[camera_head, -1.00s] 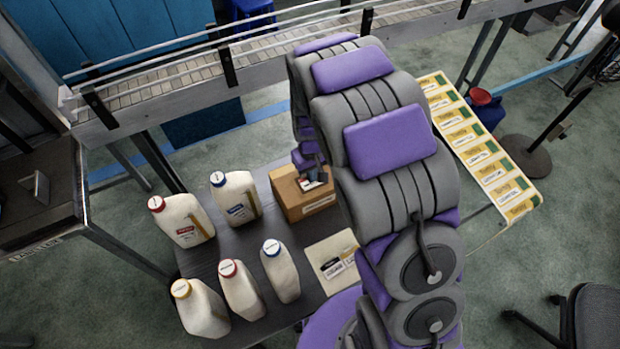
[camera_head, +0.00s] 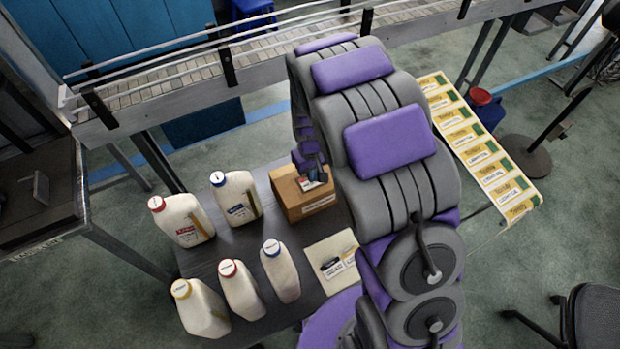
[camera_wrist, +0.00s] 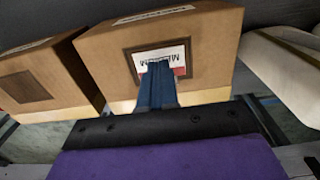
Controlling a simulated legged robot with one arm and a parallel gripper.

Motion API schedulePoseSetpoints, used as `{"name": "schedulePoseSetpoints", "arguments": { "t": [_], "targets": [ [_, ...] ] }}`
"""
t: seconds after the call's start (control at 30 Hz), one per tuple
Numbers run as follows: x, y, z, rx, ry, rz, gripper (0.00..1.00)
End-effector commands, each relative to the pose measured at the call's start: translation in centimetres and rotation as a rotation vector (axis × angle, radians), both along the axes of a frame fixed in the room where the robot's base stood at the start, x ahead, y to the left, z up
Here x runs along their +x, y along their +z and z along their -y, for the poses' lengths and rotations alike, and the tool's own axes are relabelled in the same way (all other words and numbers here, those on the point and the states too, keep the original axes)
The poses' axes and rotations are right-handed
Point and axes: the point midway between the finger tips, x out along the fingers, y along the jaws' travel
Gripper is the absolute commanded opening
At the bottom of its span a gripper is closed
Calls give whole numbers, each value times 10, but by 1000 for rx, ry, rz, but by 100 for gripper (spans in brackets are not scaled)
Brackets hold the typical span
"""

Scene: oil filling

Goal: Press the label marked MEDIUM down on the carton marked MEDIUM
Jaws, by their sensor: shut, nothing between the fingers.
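A brown carton (camera_head: 303,211) stands on the dark table; it also fills the middle of the wrist view (camera_wrist: 215,42). A white label with a red part (camera_wrist: 183,50) lies inside the dark square on its face; its print reads MEDIUM, upside down in the wrist view. My gripper (camera_wrist: 158,66) is shut, with its blue fingertips over the label's near edge, covering part of it. I cannot tell how firmly they touch. In the head view my gripper (camera_head: 311,170) is at the carton's top. The carton's own marking is too small to read.
A second carton (camera_wrist: 35,80) with a bare dark square stands left in the wrist view. Several white bottles (camera_head: 240,200) stand left on the table (camera_head: 262,318). A pale sheet (camera_head: 330,248) with labels lies in front. A conveyor (camera_head: 180,80) runs behind.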

Motion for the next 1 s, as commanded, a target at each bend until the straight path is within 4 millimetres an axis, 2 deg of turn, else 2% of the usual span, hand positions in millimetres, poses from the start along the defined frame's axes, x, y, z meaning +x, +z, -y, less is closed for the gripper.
{"name": "schedulePoseSetpoints", "arguments": {
  "t": [1.0],
  "targets": [
    [0,-11,0,-1,0,-2,0]
  ]
}}
